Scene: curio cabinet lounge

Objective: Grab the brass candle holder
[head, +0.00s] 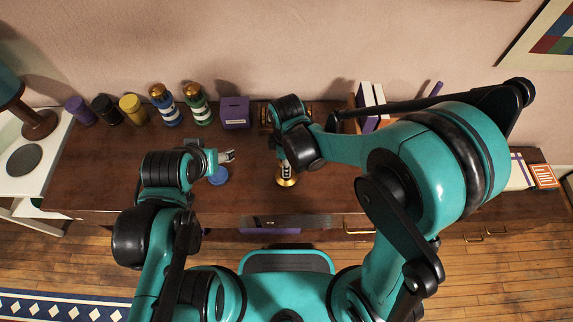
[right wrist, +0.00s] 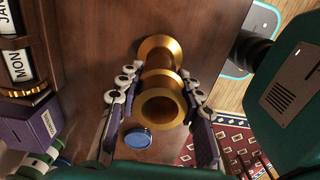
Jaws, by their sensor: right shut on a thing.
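The brass candle holder (head: 286,181) stands near the front edge of the wooden cabinet top, partly covered by my right gripper (head: 282,162) in the head view. In the right wrist view the candle holder (right wrist: 162,102) shows its round open cup and wider base, between the two fingers of my right gripper (right wrist: 160,108). The right gripper is shut on it, a finger on each side. My left gripper (head: 226,156) hangs above the cabinet top to the left, away from the candle holder. Its jaw state is too small to tell.
A blue disc (head: 218,176) lies below the left gripper. A purple box (head: 235,112), striped bottles (head: 197,104) and several jars line the back. A block calendar (right wrist: 18,60) is near the right gripper. Books (head: 375,105) stand farther right. The middle left of the top (head: 110,165) is clear.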

